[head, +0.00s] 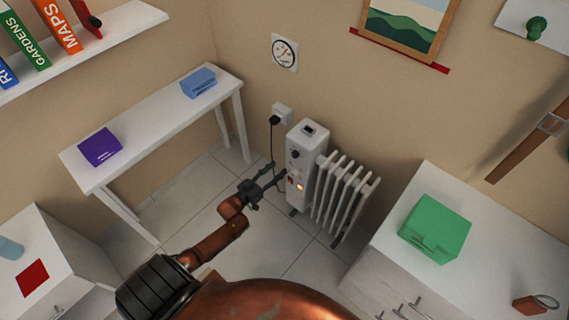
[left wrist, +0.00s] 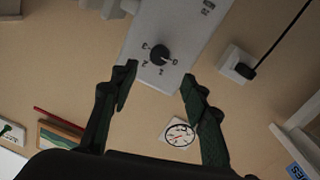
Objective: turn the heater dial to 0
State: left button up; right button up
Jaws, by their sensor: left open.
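The white heater (head: 305,170) stands on the floor with its ribs to the right. Its round black dial (head: 295,154) is on the upper front panel, above a lit orange switch (head: 300,187). In the left wrist view the dial (left wrist: 159,54) is ringed by printed numbers, with the 0 at its right; I cannot tell exactly where its pointer stands. My left gripper (head: 275,174) is open in front of the panel. In the left wrist view its fingers (left wrist: 158,76) are spread to either side, apart from the dial. My right gripper is not in view.
A wall socket (head: 282,112) with a black plug and cord is behind the heater. A white bench (head: 150,120) stands left, with a purple box (head: 100,146) and a blue box (head: 199,83). A white cabinet (head: 385,265) with a green box (head: 435,228) is close on the right.

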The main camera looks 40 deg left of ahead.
pick_arm(q)
jog(key=shift+s+a, duration=0.2)
jog(key=shift+s, duration=1.25)
jog(key=s+d+f+g+y+p, duration=0.15)
jog(key=s+f+g, duration=0.25)
jog(key=s+f, duration=0.9)
jog(key=s+f+g+y+p, duration=0.2)
jog(key=s+f+g, duration=0.3)
jog(key=s+f, duration=0.8)
jog(key=s+d+f+g+p, duration=0.1)
jog(key=s+d+f+g, duration=0.1)
jog(key=s, duration=0.9)
jog(key=s+d+f+m+g+p, duration=0.1)
jog(key=s+d+f+g, duration=0.2)
jog(key=s+f, duration=0.4)
jog(key=s+d+f+m+g+p, duration=0.1)
jog(key=s+d+f+g, duration=0.2)
jog(key=s, duration=1.1)
notch_tip(320, 180, down, 2)
jog(key=shift+s+d+f+h, duration=0.1)
jog(key=shift+s+d+h, duration=0.25)
jog(key=shift+d, duration=0.75)
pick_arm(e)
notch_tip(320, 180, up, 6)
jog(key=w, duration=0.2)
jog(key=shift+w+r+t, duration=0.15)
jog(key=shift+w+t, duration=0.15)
pick_arm(q)
jog(key=shift+w, duration=0.15)
